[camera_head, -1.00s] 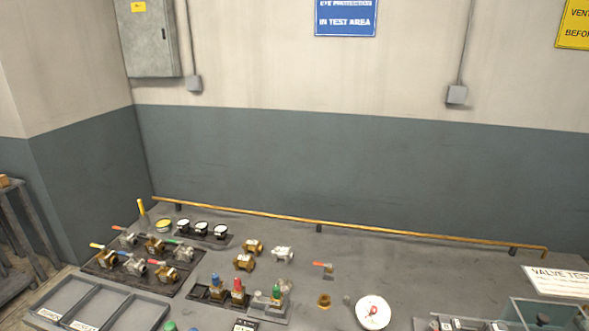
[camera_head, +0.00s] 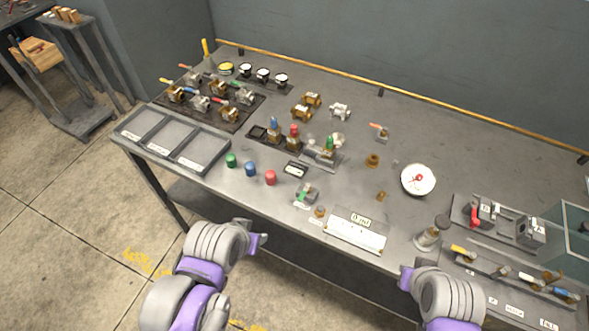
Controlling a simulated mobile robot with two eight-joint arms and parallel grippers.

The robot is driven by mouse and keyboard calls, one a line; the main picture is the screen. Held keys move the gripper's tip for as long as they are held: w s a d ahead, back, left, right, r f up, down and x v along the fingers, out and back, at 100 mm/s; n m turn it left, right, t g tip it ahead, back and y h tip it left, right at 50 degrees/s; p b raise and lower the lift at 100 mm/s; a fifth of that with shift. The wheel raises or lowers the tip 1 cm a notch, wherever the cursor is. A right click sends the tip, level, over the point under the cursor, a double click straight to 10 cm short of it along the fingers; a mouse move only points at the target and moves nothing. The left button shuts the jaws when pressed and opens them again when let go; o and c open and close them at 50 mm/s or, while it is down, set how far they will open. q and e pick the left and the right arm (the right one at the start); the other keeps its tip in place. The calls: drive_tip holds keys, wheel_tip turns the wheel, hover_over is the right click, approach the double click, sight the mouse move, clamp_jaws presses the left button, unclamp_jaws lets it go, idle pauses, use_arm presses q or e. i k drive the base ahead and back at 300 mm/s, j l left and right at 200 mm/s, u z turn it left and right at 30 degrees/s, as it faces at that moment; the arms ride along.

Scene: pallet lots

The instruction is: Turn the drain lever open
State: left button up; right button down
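No label I can read names the drain lever, so I cannot tell which handle it is. A small valve with an orange-red lever (camera_head: 379,130) stands at the back middle of the grey workbench (camera_head: 340,150). A small fitting with a green handle (camera_head: 304,195) sits near the front edge. A fixture with a red lever (camera_head: 472,213) is at the right. My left gripper (camera_head: 260,240) is in front of the bench's front edge, clear of everything. My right gripper (camera_head: 406,278) is also before the front edge, near a grey cylindrical part (camera_head: 429,238). Their finger gaps are not clear.
A rack of colored-handle valves (camera_head: 212,100) and a divided tray (camera_head: 172,140) occupy the bench's left. A white round dial (camera_head: 418,179), a white sign (camera_head: 355,232) and a glass-sided box (camera_head: 570,225) stand toward the right. A yellow rail (camera_head: 330,75) runs along the back.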

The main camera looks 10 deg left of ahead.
sight(472, 255)
drive_tip(key=z, duration=1.45)
